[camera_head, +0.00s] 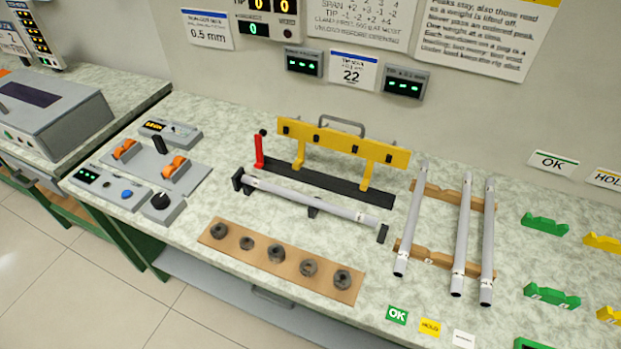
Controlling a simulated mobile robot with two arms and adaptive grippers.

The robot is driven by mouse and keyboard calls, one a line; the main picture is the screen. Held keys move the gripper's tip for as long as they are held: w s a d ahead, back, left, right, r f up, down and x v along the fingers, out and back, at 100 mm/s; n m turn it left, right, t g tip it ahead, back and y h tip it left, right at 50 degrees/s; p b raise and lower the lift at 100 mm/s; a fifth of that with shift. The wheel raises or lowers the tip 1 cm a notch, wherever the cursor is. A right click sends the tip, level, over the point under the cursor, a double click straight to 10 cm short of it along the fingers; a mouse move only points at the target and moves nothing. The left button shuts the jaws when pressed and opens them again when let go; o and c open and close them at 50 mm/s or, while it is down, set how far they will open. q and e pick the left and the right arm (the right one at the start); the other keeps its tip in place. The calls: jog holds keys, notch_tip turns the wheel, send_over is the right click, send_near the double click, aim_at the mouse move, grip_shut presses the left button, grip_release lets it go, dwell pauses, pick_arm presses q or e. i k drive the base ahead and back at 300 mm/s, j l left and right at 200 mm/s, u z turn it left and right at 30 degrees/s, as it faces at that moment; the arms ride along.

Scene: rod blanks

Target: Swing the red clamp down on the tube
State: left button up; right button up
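The red clamp (259,152) is a small upright red lever with a dark knob on top. It stands at the left end of the black fixture base, and looks raised. A grey tube (312,199) lies in front of that base, resting on black supports, with its left end at a black block (241,181) and its right end near a small black post (383,234). The clamp is apart from the tube. A yellow bar (345,143) with a grey handle stands behind on yellow legs. Neither of my grippers is in the head view.
Three more tubes lie across a wooden rack (440,193) to the right. A brown board (285,262) with several dark round weights lies in front. Control boxes with orange switches (175,167) stand left. Green and yellow cradles (552,297) are at far right.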

aim_at(258, 141)
jog(key=z, duration=0.25)
jog(key=k+j+z, duration=0.1)
jog(key=j+z, duration=0.35)
jog(key=k+j+z, duration=0.2)
jog(key=j+z, duration=0.3)
jog(key=k+j+z, duration=0.15)
jog(key=k+j, duration=0.4)
jog(key=j, duration=0.25)
jog(key=k+j+z, duration=0.15)
jog(key=k+j, duration=0.45)
jog(key=j, duration=0.1)
